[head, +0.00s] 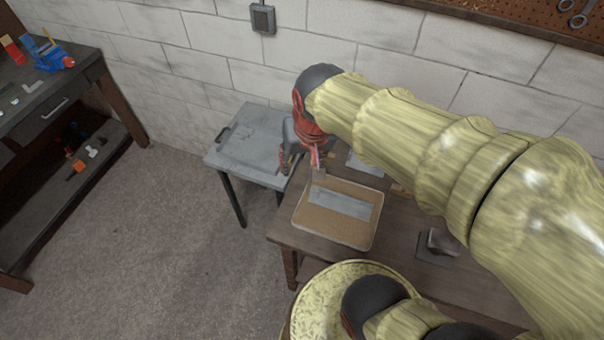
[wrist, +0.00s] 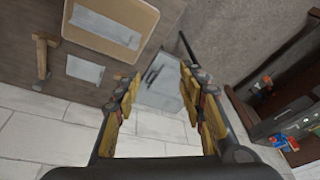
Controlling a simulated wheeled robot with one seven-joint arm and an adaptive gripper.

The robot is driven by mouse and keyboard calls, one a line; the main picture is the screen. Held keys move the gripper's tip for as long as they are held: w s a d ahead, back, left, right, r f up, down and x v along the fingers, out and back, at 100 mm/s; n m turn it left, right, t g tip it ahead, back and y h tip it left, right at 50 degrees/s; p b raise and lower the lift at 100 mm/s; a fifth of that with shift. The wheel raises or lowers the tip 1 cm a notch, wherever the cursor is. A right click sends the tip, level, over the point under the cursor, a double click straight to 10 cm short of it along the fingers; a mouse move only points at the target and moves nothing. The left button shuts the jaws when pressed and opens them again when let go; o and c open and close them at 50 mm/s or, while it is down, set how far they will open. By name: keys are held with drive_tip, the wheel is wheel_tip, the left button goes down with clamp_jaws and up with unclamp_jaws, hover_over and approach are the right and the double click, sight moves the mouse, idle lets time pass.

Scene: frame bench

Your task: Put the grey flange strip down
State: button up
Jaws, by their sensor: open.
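A long flat grey strip (head: 340,203), which looks like the grey flange strip, lies flat in a shallow tan-floored tray (head: 335,228) on the brown bench. The strip (wrist: 103,25) and the tray (wrist: 122,9) also show at the top left of the wrist view. My gripper (head: 317,160) is above the tray's far left corner in the head view. In the wrist view my gripper (wrist: 160,76) has its fingers spread wide with nothing between them. It is apart from the strip.
A grey plate (wrist: 85,68) and a wooden-handled tool (wrist: 42,58) lie on the bench beside the tray. A grey side table (head: 247,143) stands left of the bench. A grey block (head: 440,241) sits at the right. A dark workbench with a blue vise (head: 47,55) is far left, across open floor.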

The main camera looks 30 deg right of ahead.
drive_tip(key=s+a+r+n+t, duration=0.2)
drive_tip(key=s+a+r+n, duration=0.1)
drive_tip(key=s+r+n, duration=0.1)
drive_tip(key=s+r, duration=0.1)
drive_tip(key=s, duration=0.1)
drive_tip(key=shift+s+a+r, duration=0.25)
drive_tip(key=shift+s+a, duration=0.15)
drive_tip(key=shift+f, duration=0.1)
wheel_tip(320, 180, down, 12)
drive_tip(key=b, duration=1.2)
